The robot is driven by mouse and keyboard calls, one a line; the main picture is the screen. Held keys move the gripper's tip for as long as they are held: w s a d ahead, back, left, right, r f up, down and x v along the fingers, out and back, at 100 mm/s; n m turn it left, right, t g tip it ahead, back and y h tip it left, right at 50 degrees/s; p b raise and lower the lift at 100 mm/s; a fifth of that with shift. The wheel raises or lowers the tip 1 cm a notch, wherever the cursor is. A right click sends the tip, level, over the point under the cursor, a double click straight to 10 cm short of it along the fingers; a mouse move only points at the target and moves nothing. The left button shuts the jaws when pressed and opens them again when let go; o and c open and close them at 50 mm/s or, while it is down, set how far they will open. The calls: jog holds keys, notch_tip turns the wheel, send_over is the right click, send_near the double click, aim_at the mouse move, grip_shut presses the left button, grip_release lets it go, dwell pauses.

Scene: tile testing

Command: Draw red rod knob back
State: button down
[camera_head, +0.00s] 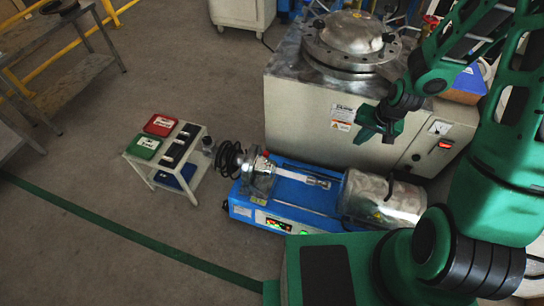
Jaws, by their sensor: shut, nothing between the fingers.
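A blue bench machine (262,212) stands on the floor area at the centre, with a silver drum (385,199) at its right end and a metal housing (259,178) at its left end. A pale rod (290,174) runs between them, with a metal end near the drum. I cannot make out a red knob on it for certain. My gripper (378,132) is shut and empty, above and behind the drum, in front of the large grey cabinet. It appears apart from the machine.
The grey cabinet (300,113) with a round metal lid (350,35) stands behind. A small white cart (140,167) with red and green trays stands left. My arm fills the right side.

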jog(key=w+a+f+m+t+y, duration=0.1)
jog(key=a+f+m+t+y, duration=0.15)
jog(key=a+f, duration=0.6)
jog(key=w+a+f+m+t+y, duration=0.1)
jog(key=a+f+m+y, duration=0.15)
jog(key=a+f, duration=0.65)
jog(key=w+a+f, duration=0.5)
jog(key=w+a, duration=0.2)
jog(key=a, duration=0.3)
jog(key=shift+w+a+h, duration=0.15)
jog(key=shift+a+h, duration=0.15)
jog(key=shift+w+f, duration=0.1)
jog(key=shift+w, duration=0.05)
